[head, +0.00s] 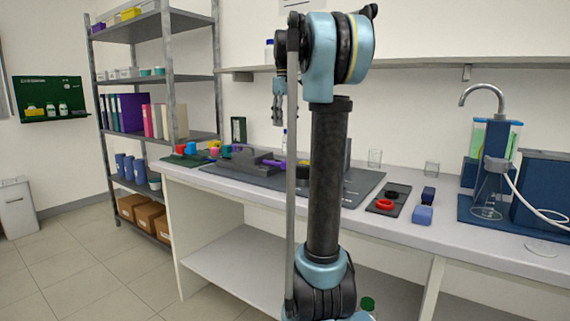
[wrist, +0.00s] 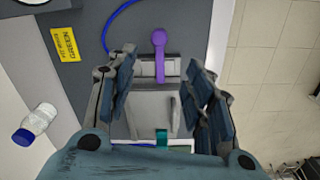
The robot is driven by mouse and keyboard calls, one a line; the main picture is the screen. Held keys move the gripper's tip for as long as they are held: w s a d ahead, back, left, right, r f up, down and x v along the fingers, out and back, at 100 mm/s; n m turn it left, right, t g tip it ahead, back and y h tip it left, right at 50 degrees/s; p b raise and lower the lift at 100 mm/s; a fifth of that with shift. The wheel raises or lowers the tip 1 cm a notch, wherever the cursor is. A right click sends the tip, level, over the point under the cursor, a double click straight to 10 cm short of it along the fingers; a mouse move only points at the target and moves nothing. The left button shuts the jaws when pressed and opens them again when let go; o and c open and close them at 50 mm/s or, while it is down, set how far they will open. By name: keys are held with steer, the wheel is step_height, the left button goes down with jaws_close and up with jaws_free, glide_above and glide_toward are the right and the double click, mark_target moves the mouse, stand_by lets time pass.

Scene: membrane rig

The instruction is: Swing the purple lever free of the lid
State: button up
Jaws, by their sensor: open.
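The purple lever (wrist: 159,58) shows in the wrist view, with its round knob at the far end and its arm running down onto the grey rig (wrist: 145,72). The lever's arm lies over the far part of the grey block; whether it touches the lid I cannot tell. My gripper (wrist: 160,65) is open and empty, one dark finger on each side of the lever and apart from it. In the head view my gripper (head: 278,112) hangs above the bench, with the grey rig (head: 255,160) below and partly hidden by my arm.
In the wrist view a yellow label (wrist: 65,44), a blue tube (wrist: 112,28) and a white bottle with a blue cap (wrist: 35,124) are at the left. In the head view a black tray with a red ring (head: 385,204) and a flask (head: 488,190) stand right.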

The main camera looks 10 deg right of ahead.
mark_target(286, 161)
step_height(286, 161, down, 17)
steer(key=shift+s+d+r, duration=0.1)
steer(key=shift+d, duration=0.05)
stand_by(0.5)
jaws_close()
